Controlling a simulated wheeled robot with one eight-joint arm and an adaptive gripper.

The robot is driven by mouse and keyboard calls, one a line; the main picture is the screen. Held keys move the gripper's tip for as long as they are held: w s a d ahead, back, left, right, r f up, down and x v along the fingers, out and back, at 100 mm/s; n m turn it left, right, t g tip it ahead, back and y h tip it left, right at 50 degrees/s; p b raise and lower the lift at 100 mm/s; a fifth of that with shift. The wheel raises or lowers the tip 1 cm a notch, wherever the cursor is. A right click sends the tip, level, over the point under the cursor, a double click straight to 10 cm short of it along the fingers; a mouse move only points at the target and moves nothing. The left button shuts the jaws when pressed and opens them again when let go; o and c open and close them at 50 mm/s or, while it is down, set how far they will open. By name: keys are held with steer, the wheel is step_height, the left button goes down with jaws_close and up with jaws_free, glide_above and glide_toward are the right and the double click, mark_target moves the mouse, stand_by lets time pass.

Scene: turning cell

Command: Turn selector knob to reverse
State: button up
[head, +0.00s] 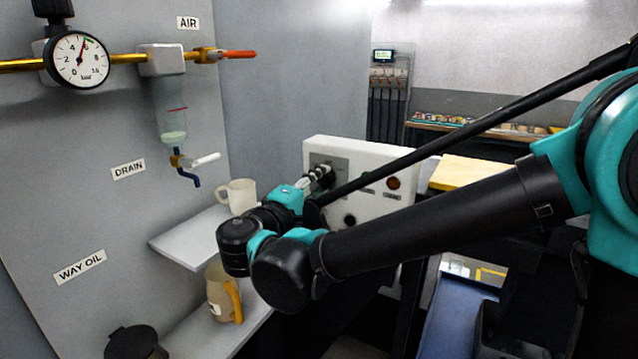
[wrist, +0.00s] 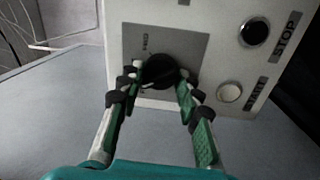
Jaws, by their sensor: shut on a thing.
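The selector knob (wrist: 158,72) is black and round, on a grey plate (wrist: 190,45) of a white control box (head: 360,150). In the wrist view my gripper (wrist: 158,84) has its two fingers on either side of the knob, shut on it. In the head view my gripper (head: 322,176) reaches the grey plate at the box's upper left and hides most of the knob. Small markings are printed on the plate to the left of the knob, too blurred to read fully. The knob's pointer direction cannot be made out.
A STOP button (wrist: 254,32) and a white START button (wrist: 229,93) sit right of the knob. In the head view a cream mug (head: 238,196) stands on a shelf (head: 190,240) left of my arm. A jug (head: 224,293) stands below it.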

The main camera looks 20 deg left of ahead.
steer(key=shift+n+y, duration=0.3)
steer(key=shift+n, duration=2)
steer(key=o, duration=1.2)
steer(key=shift+c, duration=0.2)
steer(key=s, duration=1.2)
steer(key=shift+a+f, duration=0.4)
steer(key=shift+f, duration=0.05)
